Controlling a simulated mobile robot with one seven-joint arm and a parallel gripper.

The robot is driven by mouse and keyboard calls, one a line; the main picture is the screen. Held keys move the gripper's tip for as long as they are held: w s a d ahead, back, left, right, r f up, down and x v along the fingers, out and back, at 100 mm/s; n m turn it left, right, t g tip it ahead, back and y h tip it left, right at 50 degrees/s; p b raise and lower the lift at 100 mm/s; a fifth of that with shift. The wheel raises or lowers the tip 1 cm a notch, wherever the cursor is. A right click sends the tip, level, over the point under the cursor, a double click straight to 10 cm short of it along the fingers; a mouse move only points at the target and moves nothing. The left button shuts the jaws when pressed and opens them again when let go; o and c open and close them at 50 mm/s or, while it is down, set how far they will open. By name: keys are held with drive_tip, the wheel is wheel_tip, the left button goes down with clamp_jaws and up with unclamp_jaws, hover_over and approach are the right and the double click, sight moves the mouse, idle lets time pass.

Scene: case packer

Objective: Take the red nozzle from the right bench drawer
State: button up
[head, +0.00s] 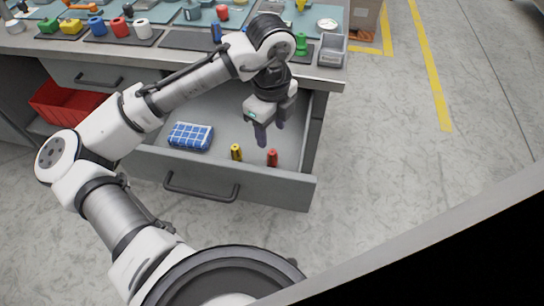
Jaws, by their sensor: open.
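The right bench drawer (196,187) is pulled open below the bench top. The red nozzle (272,158) stands in it, near its front right corner. A yellow nozzle-like piece (236,152) stands just left of it, apart from it. A blue checked cloth (191,136) lies in the drawer's left part. My gripper (270,136) is above the drawer, pointing down, open and empty. In the picture its fingers are just above and slightly left of the red nozzle. The height of the gap between them is hard to tell.
The bench top (305,74) overhangs the drawer's back and holds several coloured parts, a green piece (301,44) and a grey bin (332,50). A red crate (66,106) stands on a shelf at left. The floor (400,150) to the right is clear.

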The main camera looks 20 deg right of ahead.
wheel_tip(320, 180, down, 9)
drive_tip(key=shift+d+f, duration=0.1)
idle(0.4)
drive_tip(key=shift+c, duration=0.2)
drive_tip(key=c, duration=1)
clamp_jaws()
